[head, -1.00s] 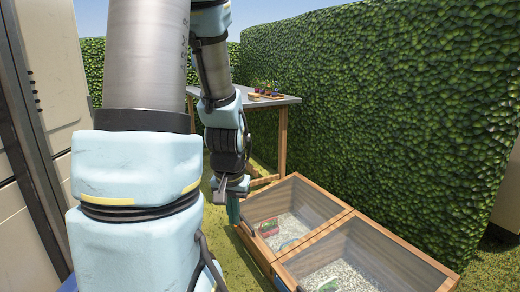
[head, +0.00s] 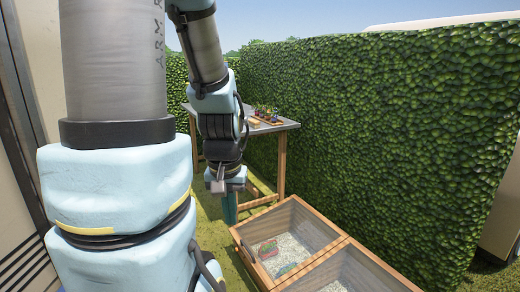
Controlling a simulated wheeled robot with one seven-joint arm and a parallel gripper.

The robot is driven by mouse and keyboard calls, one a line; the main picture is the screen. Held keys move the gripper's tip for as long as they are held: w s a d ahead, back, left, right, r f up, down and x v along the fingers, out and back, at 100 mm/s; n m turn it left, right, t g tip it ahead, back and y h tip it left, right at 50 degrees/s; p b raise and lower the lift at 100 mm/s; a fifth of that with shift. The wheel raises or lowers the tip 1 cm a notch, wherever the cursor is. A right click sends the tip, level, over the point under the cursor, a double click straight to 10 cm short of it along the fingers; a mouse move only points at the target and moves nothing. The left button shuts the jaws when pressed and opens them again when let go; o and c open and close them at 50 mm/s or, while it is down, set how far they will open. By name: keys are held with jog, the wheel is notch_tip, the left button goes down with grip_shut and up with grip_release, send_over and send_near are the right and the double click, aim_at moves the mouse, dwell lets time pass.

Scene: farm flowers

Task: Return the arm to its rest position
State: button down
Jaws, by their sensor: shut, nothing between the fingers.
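My arm comes down from the top left of the head view, bent at a blue and black elbow. My gripper (head: 230,212) hangs from its end, pointing down, left of the wooden planter box. Its teal fingers look close together, with nothing seen between them. It appears apart from the box and the table, though its depth is hard to judge.
A table (head: 283,125) with potted plants (head: 266,114) stands behind my arm. A tall hedge (head: 390,130) closes the right side.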

jog(key=shift+r+p, duration=0.75)
jog(key=shift+r, duration=0.75)
